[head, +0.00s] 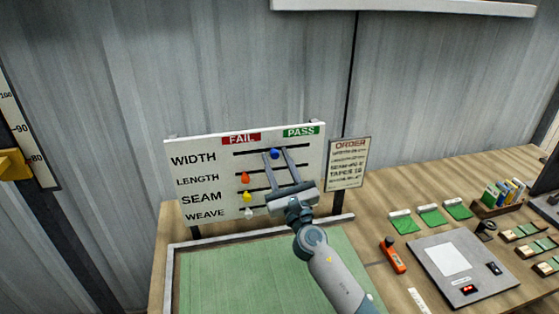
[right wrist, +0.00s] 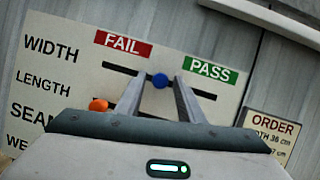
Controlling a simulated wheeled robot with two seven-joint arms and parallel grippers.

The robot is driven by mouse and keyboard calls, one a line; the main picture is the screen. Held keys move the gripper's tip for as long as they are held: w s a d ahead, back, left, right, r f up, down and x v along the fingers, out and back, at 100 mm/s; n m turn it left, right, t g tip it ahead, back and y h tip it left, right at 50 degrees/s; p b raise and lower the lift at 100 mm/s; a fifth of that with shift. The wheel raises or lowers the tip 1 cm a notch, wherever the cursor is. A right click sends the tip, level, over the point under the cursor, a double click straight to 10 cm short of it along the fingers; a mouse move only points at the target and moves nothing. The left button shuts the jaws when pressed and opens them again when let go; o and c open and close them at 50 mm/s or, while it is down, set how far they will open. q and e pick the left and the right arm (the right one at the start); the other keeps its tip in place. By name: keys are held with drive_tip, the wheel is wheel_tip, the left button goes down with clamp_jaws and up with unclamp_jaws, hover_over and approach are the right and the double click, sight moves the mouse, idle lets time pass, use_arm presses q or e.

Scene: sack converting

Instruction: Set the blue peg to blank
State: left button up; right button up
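The white board (head: 215,150) has a red FAIL label, a green PASS label and dark slots for WIDTH, LENGTH, SEAM and WEAVE. The blue peg (head: 274,154) sits in the WIDTH slot, about midway between FAIL and PASS; it also shows in the right wrist view (right wrist: 160,81). My right gripper (head: 276,152) is at the board with its fingers on either side of the blue peg. In the right wrist view the fingers (right wrist: 159,82) are apart, with a small gap on both sides of the peg. My left gripper is not in view.
An orange peg (head: 245,177), a yellow peg (head: 247,197) and a white peg (head: 249,212) sit below, toward the FAIL side. An ORDER sign (head: 348,165) stands right of the board. A green mat (head: 250,280) lies in front. Tools and green pouches lie at right.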

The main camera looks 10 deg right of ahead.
drive_tip(key=shift+s, duration=0.1)
idle(0.3)
drive_tip(key=b+v, duration=0.4)
drive_tip(key=v, duration=1.3)
drive_tip(key=shift+s+a, duration=0.1)
drive_tip(key=shift+s, duration=0.05)
